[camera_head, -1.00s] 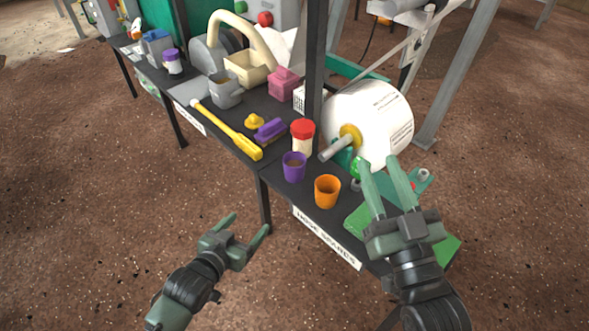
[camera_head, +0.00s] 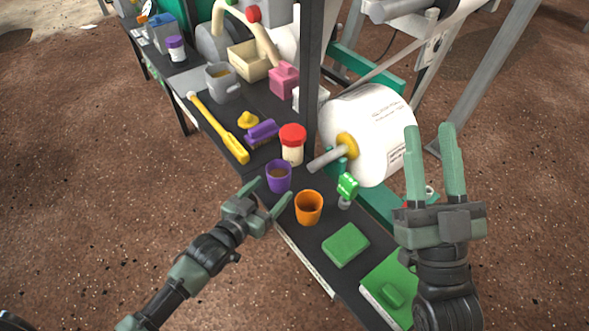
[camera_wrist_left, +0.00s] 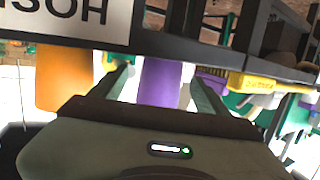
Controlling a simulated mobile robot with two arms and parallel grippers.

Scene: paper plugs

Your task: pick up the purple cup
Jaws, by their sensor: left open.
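The purple cup (camera_head: 278,177) stands upright on the dark shelf near its front edge in the head view. My left gripper (camera_head: 273,190) is open just in front of it, with one fingertip at the cup's left and the other towards its lower right. In the left wrist view the purple cup (camera_wrist_left: 159,82) shows between the two spread fingers (camera_wrist_left: 160,85); I cannot tell whether they touch it. My right gripper (camera_head: 429,130) is open and empty, in front of the white roll.
An orange cup (camera_head: 309,208) stands close to the purple cup's right. A red-lidded jar (camera_head: 292,145) and a purple brush (camera_head: 262,133) are behind it. A yellow-handled tool (camera_head: 220,130) lies to the left. A green block (camera_head: 345,245) and white roll (camera_head: 368,130) are to the right.

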